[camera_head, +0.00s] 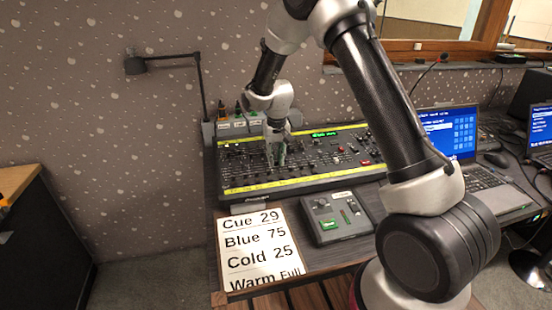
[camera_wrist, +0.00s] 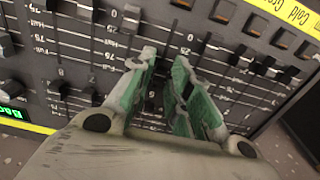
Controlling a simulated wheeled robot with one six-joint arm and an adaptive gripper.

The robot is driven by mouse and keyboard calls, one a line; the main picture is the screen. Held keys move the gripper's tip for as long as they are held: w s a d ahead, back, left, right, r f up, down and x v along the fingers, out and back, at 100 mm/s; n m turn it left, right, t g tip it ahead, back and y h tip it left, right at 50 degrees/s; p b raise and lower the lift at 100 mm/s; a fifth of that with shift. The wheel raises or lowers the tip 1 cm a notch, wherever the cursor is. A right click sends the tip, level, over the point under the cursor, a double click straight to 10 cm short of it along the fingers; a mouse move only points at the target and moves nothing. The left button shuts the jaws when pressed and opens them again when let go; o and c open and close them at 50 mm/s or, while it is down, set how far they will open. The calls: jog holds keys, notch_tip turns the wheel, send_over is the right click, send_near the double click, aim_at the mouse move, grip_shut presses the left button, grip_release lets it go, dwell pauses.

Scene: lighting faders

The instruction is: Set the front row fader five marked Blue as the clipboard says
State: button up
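The clipboard sheet (camera_head: 258,250) lies in front of the console and reads "Cue 29", "Blue 75", "Cold 25" and "Warm Full". The lighting console (camera_head: 345,158) has rows of dark fader caps and yellow strips. My gripper (camera_head: 278,160) points down over the left-centre of its fader field. In the wrist view my gripper (camera_wrist: 163,60) has its two green-padded fingers apart, low over the fader slots. Dark shapes show between the fingers, but I cannot tell whether one is a fader cap. The Blue label cannot be read, so I cannot single out its fader.
Other fader caps (camera_wrist: 222,10) stand close by in the wrist view. A small control box (camera_head: 337,215) sits right of the clipboard. A desk lamp (camera_head: 170,62) stands behind left, and a laptop (camera_head: 450,135) is at right.

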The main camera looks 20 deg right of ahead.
jog(key=shift+r, duration=0.1)
jog(key=shift+r, duration=1.15)
jog(key=shift+r, duration=0.55)
notch_tip(320, 180, up, 11)
jog(key=s, duration=0.1)
